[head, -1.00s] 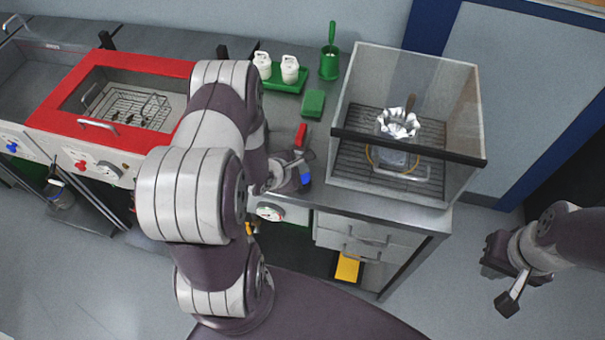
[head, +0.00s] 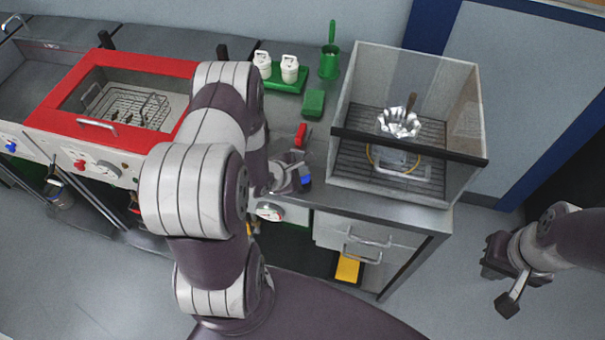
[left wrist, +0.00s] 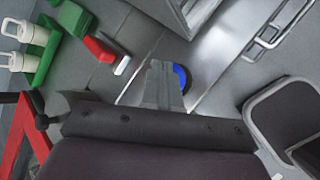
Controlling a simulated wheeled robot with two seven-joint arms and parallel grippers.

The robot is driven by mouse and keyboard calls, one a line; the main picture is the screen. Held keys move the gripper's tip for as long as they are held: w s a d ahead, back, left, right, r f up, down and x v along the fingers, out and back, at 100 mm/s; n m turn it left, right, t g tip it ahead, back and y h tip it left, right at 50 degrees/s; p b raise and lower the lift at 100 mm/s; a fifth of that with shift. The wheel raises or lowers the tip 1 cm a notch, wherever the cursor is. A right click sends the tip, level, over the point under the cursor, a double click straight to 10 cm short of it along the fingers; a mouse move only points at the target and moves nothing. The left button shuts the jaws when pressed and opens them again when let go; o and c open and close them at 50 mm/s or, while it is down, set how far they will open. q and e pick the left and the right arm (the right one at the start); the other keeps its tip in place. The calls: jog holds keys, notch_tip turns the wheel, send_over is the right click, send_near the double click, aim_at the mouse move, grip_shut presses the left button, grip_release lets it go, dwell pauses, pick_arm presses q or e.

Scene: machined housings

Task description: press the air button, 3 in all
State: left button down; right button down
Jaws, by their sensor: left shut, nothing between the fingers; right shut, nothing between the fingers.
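A round blue button (left wrist: 181,77), which I take for the air button, is at the bench front edge, partly covered by my left gripper's fingers in the left wrist view. In the head view it shows as a small blue patch (head: 305,181) beside my left gripper (head: 301,170). The left fingers (left wrist: 162,72) are shut and empty, with their tips over or against the button; I cannot tell whether they touch it. My right gripper (head: 497,279) is shut and empty, held over the floor at the right, away from the bench.
A red-handled tool (head: 301,135) lies just behind the left gripper. A green sponge (head: 314,102), a green tray (head: 289,86) with white bottles and a clear-walled enclosure (head: 461,180) stand nearby. A red-framed basin (head: 56,117) is at the left. A round gauge (head: 270,212) is on the bench front.

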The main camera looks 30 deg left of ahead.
pick_arm(q)
jog(key=shift+f+b, duration=0.35)
jog(key=shift+f, duration=0.25)
dwell(0.3)
jog(key=shift+r, duration=0.15)
jog(key=shift+r+p, duration=1.1)
jog(key=shift+p, duration=0.2)
notch_tip(320, 180, up, 5)
jog(key=p, duration=0.5)
dwell(2.0)
